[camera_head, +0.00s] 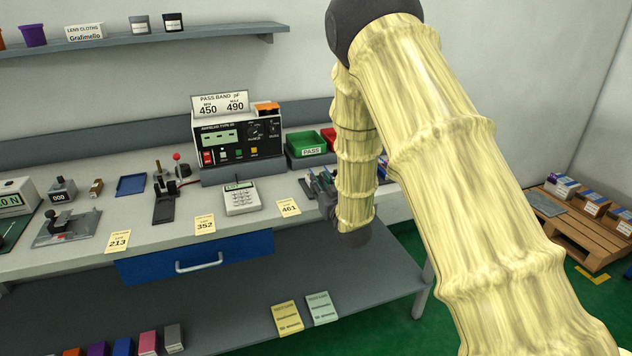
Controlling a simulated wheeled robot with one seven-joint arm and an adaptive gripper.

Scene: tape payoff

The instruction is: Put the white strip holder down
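My arm in its pale yellow sleeve comes down from the top right to the right end of the bench (110,238). My gripper (322,188), dark grey, is at the bench's front edge, right of the yellow card marked 461. It is largely hidden behind the sleeve, and its fingers are too small and dark to tell open from shut. I cannot make out a white strip holder in this view. Whether my gripper holds one is hidden.
A black-fronted instrument (240,142) stands at the back of the bench, beside a green PASS bin (306,146) and a red bin (329,137). A white keypad device (242,199) lies left of my gripper. Yellow number cards (289,208) line the front edge.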

